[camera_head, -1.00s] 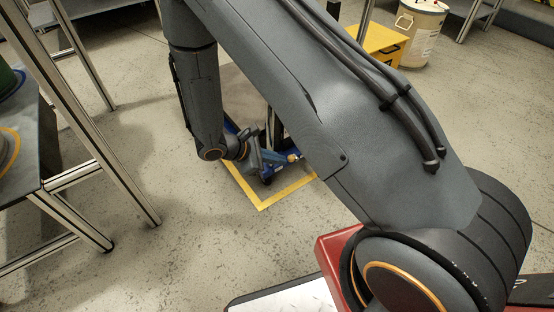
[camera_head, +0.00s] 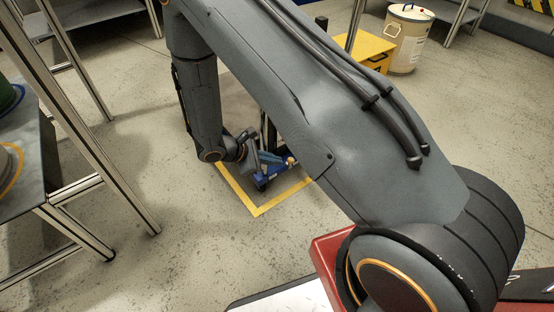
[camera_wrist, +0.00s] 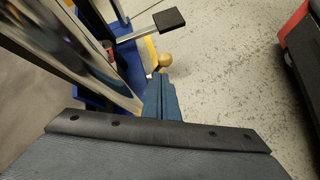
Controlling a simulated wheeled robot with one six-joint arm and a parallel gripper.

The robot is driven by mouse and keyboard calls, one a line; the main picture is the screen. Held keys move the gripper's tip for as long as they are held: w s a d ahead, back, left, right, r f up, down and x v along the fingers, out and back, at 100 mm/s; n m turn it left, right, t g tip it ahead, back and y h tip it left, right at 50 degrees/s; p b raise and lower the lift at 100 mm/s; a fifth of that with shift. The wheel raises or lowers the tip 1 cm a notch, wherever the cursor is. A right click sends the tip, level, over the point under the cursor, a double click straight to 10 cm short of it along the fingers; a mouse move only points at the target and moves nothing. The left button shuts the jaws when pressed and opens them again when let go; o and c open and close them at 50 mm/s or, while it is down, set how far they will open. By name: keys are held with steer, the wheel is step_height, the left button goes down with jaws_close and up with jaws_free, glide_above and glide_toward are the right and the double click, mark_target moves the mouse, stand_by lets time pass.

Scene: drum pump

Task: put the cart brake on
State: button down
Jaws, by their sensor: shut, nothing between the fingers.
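The cart is low and blue (camera_head: 272,178), inside a yellow floor outline, and mostly hidden behind my arm in the head view. In the wrist view its blue frame (camera_wrist: 128,58) runs along the left. A brass-coloured ball knob (camera_wrist: 165,60) stands just beyond my fingertips; it also shows in the head view (camera_head: 290,161). I cannot tell whether my fingers touch it. A black pad on a grey bar (camera_wrist: 170,19) lies farther off; which part is the brake is unclear. My gripper (camera_wrist: 161,84) is shut and empty, low beside the cart; it also shows in the head view (camera_head: 270,157).
A metal-framed bench (camera_head: 70,190) stands at the left. A yellow box (camera_head: 370,55) and a cream drum (camera_head: 408,38) stand at the back right. Concrete floor is open in front of the cart. A red and black object (camera_wrist: 300,65) edges the wrist view's right.

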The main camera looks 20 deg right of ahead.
steer(key=w+d+r+p+v, duration=0.1)
steer(key=p+v, duration=0.3)
steer(key=v, duration=0.6)
steer(key=shift+w+r, duration=0.3)
steer(key=shift+r, duration=0.3)
steer(key=shift+a, duration=0.15)
steer(key=s+a+r+m+y, duration=0.3)
steer(key=s+a+r+y, duration=0.1)
steer(key=s+r, duration=0.5)
steer(key=s+a+r+m+g+y, duration=0.1)
steer(key=s+a+r+m+y, duration=0.2)
steer(key=s+r, duration=0.7)
steer(key=s+a+r+m+y, duration=0.3)
steer(key=s+a+r+y, duration=0.1)
steer(key=s+a+r, duration=0.3)
steer(key=s+r, duration=0.2)
steer(key=s, duration=0.1)
steer(key=shift+r+m+g+y, duration=0.3)
steer(key=shift+r, duration=0.1)
steer(key=shift+s, duration=0.2)
